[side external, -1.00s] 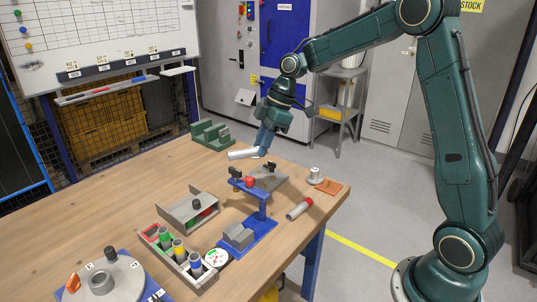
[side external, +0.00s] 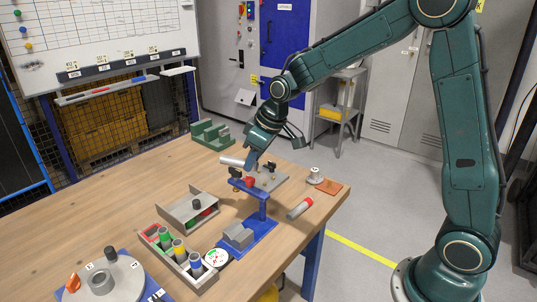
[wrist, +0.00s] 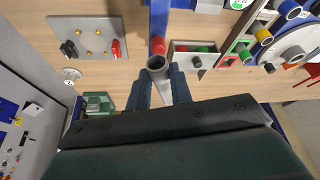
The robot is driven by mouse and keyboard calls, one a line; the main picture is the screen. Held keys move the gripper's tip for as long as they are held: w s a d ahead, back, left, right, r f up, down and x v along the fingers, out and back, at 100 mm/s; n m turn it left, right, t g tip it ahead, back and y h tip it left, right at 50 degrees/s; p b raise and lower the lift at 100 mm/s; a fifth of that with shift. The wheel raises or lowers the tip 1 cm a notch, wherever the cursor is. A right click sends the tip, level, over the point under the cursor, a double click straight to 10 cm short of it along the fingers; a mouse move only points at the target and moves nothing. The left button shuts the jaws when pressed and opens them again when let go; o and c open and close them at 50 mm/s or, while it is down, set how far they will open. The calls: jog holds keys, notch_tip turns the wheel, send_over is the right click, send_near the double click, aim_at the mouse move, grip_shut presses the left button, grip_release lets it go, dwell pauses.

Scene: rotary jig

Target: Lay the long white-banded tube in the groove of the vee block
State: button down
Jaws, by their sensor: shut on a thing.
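My gripper (side external: 249,161) is shut on a pale grey-white tube (side external: 232,161), held in the air above the table, near the top of the blue stand. In the wrist view the tube (wrist: 159,64) shows its open round end between the two fingers (wrist: 160,82). Its white band cannot be made out. A grey block (side external: 238,236) sits on the blue base of the stand and looks like the vee block; its groove is too small to see clearly. The tube is apart from this block.
The blue stand (side external: 262,207) with a red knob (side external: 250,182) rises beside the block. A red-ended tube (side external: 300,208) lies to its right. A grey plate with knobs (side external: 268,178), an open grey tray (side external: 188,212) and a bin of coloured cylinders (side external: 178,256) stand around.

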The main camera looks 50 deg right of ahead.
jog(key=d+r+n+y, duration=0.1)
jog(key=n, duration=0.2)
notch_tip(320, 180, up, 3)
jog(key=n+g+y, duration=0.2)
jog(key=n+g, duration=0.2)
jog(key=n, duration=0.7)
send_over(284, 201)
jog(key=shift+d+r+n+g, duration=0.15)
jog(key=shift+d+n, duration=0.1)
jog(key=shift+d, duration=0.15)
jog(key=shift+d+r+n+g, duration=0.15)
jog(key=shift+d+n, duration=0.1)
jog(key=shift+d, duration=0.15)
jog(key=shift+f, duration=0.15)
notch_tip(284, 201, down, 19)
jog(key=shift+f, duration=0.2)
jog(key=shift+f, duration=0.2)
jog(key=c, duration=1.3)
grip_release()
jog(key=shift+o, duration=0.2)
